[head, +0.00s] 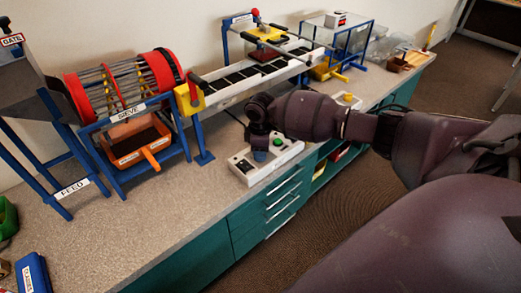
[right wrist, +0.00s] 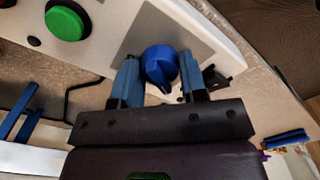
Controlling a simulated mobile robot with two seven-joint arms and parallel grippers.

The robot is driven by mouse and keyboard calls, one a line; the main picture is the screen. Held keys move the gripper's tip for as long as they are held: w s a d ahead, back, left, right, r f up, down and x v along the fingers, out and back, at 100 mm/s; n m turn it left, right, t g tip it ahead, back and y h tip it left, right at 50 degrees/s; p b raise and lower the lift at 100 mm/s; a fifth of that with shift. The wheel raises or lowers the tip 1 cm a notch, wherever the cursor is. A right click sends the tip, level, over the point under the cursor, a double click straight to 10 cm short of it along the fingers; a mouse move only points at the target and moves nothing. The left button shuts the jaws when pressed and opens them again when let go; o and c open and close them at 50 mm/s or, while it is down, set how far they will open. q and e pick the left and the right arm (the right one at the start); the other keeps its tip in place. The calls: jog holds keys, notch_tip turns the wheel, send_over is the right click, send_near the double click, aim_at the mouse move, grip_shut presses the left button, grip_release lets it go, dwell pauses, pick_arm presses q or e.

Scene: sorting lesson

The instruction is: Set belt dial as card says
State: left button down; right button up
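A white control box (head: 246,170) stands at the bench's front edge, with a green button (head: 278,141) and a blue dial (right wrist: 160,65). My right gripper (head: 260,152) is over the dial, pointing down. In the right wrist view its two blue-grey fingers (right wrist: 160,80) stand apart, one on each side of the dial; they look open, and contact is not clear. The belt (head: 255,75) runs behind the box. No card with a readable dial setting shows. My left gripper is out of view.
The sieve drum (head: 118,85) stands on a blue frame left of the belt, above an orange bin (head: 135,147). A second box (head: 348,100) with a yellow button lies behind my right arm. Teal drawers (head: 270,212) face the aisle.

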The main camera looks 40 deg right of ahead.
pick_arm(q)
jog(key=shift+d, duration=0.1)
pick_arm(e)
jog(key=shift+c, duration=1.1)
jog(key=shift+r+m+p, duration=0.25)
jog(key=shift+m+p, duration=0.35)
jog(key=shift+r+m+p, duration=0.1)
jog(key=shift+m+p, duration=1.4)
jog(key=shift+m, duration=0.1)
jog(key=m+p, duration=0.3)
jog(key=m, duration=0.1)
jog(key=shift+p, duration=0.3)
pick_arm(q)
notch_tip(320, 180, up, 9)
jog(key=p, duration=0.2)
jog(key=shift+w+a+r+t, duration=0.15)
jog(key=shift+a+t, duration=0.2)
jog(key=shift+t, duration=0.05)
pick_arm(e)
jog(key=shift+f+m, duration=0.2)
jog(key=shift+m, duration=0.7)
jog(key=shift+f+m, duration=0.15)
jog(key=shift+m, duration=0.75)
